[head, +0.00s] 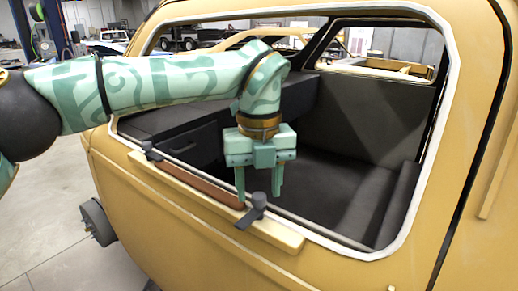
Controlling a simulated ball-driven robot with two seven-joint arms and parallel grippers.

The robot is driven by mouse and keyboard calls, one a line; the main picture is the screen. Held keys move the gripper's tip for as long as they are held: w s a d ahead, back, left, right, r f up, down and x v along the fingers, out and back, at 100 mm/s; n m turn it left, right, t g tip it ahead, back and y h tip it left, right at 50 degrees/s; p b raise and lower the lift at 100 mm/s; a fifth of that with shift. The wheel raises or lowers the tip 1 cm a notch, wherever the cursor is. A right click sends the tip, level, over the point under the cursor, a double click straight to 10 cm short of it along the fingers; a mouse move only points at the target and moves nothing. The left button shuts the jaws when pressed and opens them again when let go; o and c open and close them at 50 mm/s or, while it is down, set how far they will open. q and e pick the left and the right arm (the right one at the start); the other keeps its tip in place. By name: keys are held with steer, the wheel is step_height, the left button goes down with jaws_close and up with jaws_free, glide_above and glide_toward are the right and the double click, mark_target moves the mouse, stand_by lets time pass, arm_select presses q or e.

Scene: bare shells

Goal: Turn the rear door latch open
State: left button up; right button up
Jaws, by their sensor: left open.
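Two dark grey latches sit on a pale yellow ledge (285,236) below the window opening of a yellow car shell. The nearer latch (257,206) has a round knob and a flat lever pointing down to the left. The farther latch (152,151) is at the ledge's left end. I cannot tell from the picture which one is the rear door latch. My left gripper (259,196) points down, open, its two fingers apart just above and behind the nearer latch. I see nothing between the fingers; whether they touch the latch is unclear. My right gripper is out of view.
A brown strip (200,187) runs along the ledge between the latches. The white-edged window frame (432,190) surrounds the opening, with a dark interior and seat (335,185) behind. A wheel hub (97,222) sticks out at lower left. Grey floor is clear at left.

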mark_target(259, 196)
arm_select(q)
step_height(259, 196, up, 15)
steer(key=p, duration=0.2)
steer(key=shift+r+p, duration=0.15)
steer(key=shift+p, duration=0.2)
